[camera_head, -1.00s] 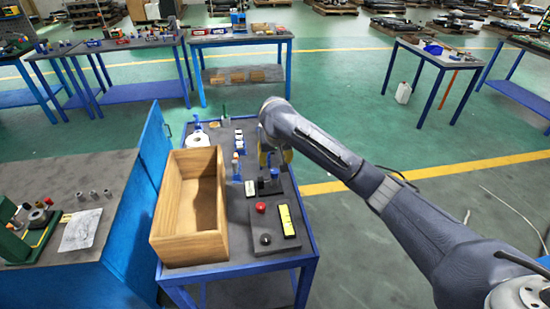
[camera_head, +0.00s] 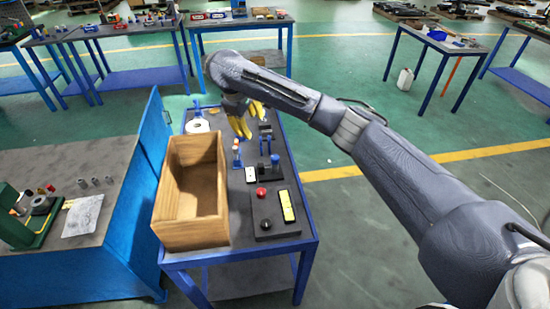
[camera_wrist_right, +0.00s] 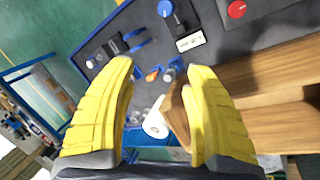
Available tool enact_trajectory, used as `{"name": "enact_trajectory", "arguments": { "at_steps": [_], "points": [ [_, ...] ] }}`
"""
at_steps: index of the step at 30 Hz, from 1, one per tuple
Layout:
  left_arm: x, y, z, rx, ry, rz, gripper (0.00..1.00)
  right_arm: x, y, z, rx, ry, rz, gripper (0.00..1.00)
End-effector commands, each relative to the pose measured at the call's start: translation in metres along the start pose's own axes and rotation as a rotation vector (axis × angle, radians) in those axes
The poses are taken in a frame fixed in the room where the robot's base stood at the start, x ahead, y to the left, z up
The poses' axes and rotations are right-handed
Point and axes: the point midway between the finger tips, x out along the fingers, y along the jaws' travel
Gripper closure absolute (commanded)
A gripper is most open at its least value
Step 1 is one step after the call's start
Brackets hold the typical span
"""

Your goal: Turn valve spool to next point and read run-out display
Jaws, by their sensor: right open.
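My right gripper (camera_head: 241,128) has yellow fingers spread apart and empty, hanging over the far part of the blue-framed bench. It also shows open in the wrist view (camera_wrist_right: 160,85). What looks like the valve spool (camera_wrist_right: 104,54), a dark and metal part with blue supports, lies beyond the left finger in the wrist view, apart from it. In the head view the dark part with blue supports (camera_head: 265,145) is just right of the fingers. A small white display (camera_wrist_right: 190,41) stands beside a blue knob (camera_wrist_right: 166,9); its digits are too small to read. My left gripper is not in view.
An open wooden box (camera_head: 190,238) stands along the bench's left side. A dark control box with a red button (camera_head: 261,192) and yellow strip (camera_head: 287,206) is at the near right. A white roll (camera_head: 197,126) lies behind the wooden box. Blue-orange pieces (camera_head: 237,152) stand near the fingers.

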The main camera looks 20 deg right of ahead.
Motion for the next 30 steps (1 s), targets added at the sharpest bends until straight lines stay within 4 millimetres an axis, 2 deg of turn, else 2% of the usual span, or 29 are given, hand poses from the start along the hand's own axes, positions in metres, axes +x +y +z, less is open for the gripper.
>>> {"name": "enact_trajectory", "arguments": {
  "at_steps": [6,9,15,23,30],
  "points": [
    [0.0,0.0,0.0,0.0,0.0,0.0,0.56,0.011,-0.003,0.008,-0.505,-0.122,-0.045,0.49],
    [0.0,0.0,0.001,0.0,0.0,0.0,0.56,0.019,-0.004,0.015,-0.693,-0.155,-0.081,0.49],
    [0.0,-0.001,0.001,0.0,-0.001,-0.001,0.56,0.022,-0.002,0.02,-0.945,-0.167,-0.12,0.49],
    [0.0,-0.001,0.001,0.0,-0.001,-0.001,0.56,0.025,-0.001,0.021,-1.046,-0.166,-0.126,0.49],
    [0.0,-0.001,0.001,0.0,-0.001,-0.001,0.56,0.047,-0.003,0.026,-1.047,-0.165,-0.129,0.49]
  ]
}}
